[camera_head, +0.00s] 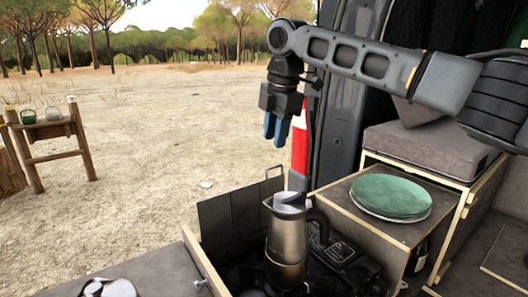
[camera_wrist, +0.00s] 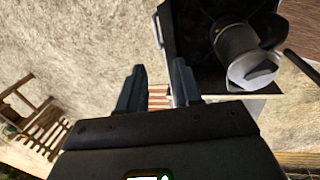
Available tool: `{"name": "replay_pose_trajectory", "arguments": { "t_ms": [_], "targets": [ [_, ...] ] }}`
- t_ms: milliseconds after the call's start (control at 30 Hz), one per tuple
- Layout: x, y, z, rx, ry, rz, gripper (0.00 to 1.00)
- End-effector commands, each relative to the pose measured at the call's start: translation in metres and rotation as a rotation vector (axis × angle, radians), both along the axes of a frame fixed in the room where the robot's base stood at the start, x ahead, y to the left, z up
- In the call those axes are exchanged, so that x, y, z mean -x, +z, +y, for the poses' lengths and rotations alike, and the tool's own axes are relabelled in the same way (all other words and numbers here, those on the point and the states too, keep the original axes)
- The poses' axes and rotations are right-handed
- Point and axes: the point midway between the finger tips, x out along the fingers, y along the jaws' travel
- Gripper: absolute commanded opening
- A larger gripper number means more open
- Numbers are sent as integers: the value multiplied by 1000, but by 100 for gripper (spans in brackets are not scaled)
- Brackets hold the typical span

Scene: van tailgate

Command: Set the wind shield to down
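The wind shield (camera_head: 228,217) is a dark grey folding panel standing upright behind and left of the stove (camera_head: 345,262), with a thin wire handle at its right end. In the wrist view the dark stove area lies at the upper right, with a thin handle (camera_wrist: 158,32) at its left edge. A metal coffee pot (camera_head: 287,240) stands on the stove; it also shows in the wrist view (camera_wrist: 245,55). My gripper (camera_head: 276,130) points down above and behind the shield, apart from it. In the wrist view its two blue-grey fingers (camera_wrist: 158,92) are spread with nothing between them.
A red and white cylinder (camera_head: 300,150) stands just right of my gripper by the van door. Green plates (camera_head: 391,195) lie on a wooden-edged box at right. A wooden rack (camera_head: 55,130) stands far left. Open sandy ground lies behind the shield.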

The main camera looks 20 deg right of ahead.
Motion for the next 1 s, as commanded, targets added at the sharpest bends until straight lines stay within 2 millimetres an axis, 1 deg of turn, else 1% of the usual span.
{"name": "replay_pose_trajectory", "arguments": {
  "t_ms": [67, 167, 433, 600, 767, 967, 1000],
  "targets": [
    [0, -2, 0, 0, 0, 1, 34],
    [-2, -11, 0, 1, 0, 3, 34],
    [-9, -51, 3, 2, -1, 3, 34],
    [-13, -69, 4, 0, 0, 1, 34],
    [-14, -76, 5, 0, 0, 0, 34],
    [-14, -77, 5, 0, 0, 0, 34],
    [-14, -77, 5, 0, 0, 0, 32]
  ]
}}
